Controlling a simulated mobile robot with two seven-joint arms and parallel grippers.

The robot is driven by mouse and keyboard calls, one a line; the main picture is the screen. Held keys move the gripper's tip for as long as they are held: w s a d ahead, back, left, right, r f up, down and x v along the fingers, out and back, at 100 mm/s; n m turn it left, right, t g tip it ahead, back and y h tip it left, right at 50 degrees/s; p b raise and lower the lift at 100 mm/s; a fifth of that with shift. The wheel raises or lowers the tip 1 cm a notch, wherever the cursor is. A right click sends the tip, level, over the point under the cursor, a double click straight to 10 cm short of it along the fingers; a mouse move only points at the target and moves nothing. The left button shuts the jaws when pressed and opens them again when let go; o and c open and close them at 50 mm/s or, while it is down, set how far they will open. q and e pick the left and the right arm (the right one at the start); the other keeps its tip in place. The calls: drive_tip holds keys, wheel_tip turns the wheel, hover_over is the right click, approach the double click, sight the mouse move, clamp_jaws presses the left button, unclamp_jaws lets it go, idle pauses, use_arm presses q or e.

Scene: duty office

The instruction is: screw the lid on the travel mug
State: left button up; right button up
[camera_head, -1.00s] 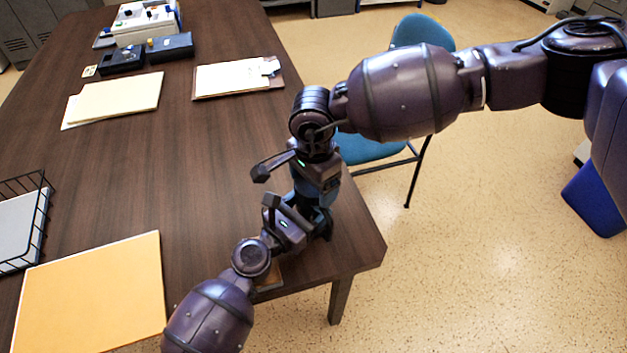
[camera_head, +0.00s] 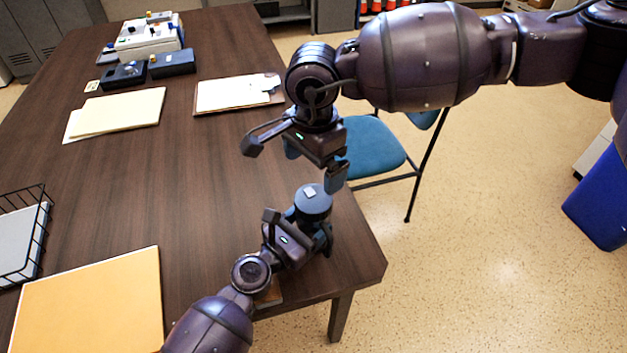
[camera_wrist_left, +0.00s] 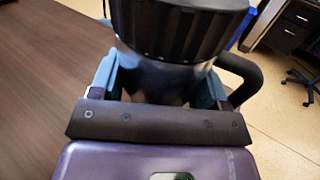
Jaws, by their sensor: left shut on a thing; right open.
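The travel mug (camera_wrist_left: 165,76) stands upright near the table's front right corner, silvery below a dark ribbed lid, with a black handle on the right in the left wrist view. The lid (camera_head: 313,199) sits level on top of the mug and also shows in the left wrist view (camera_wrist_left: 183,25); I cannot tell how tightly it is screwed. My left gripper (camera_head: 309,238) is shut on the mug body below the lid; its blue finger pads flank the mug in the left wrist view. My right gripper (camera_head: 314,166) is open and empty, just above the lid, pointing down.
The wooden table (camera_head: 190,190) has free room left of the mug. A yellow folder (camera_head: 90,305), wire tray (camera_head: 25,235), clipboard (camera_head: 238,94), pale folders (camera_head: 118,112) and a device box (camera_head: 145,38) lie on it. A blue chair (camera_head: 372,148) stands beyond the right edge.

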drive_tip(key=shift+r, duration=1.25)
use_arm(q)
drive_tip(key=o, duration=1.8)
drive_tip(key=b+v, duration=0.1)
drive_tip(key=v, duration=0.8)
drive_tip(key=shift+s+a+f, duration=0.15)
drive_tip(key=shift+s+a, duration=0.05)
drive_tip(key=shift+s, duration=0.05)
use_arm(e)
wheel_tip(320, 180, down, 2)
drive_tip(key=shift+f, duration=0.1)
use_arm(q)
drive_tip(key=shift+s+a, duration=0.4)
drive_tip(key=shift+s, duration=0.05)
use_arm(e)
drive_tip(key=shift+f, duration=0.1)
use_arm(q)
drive_tip(key=shift+s, duration=0.1)
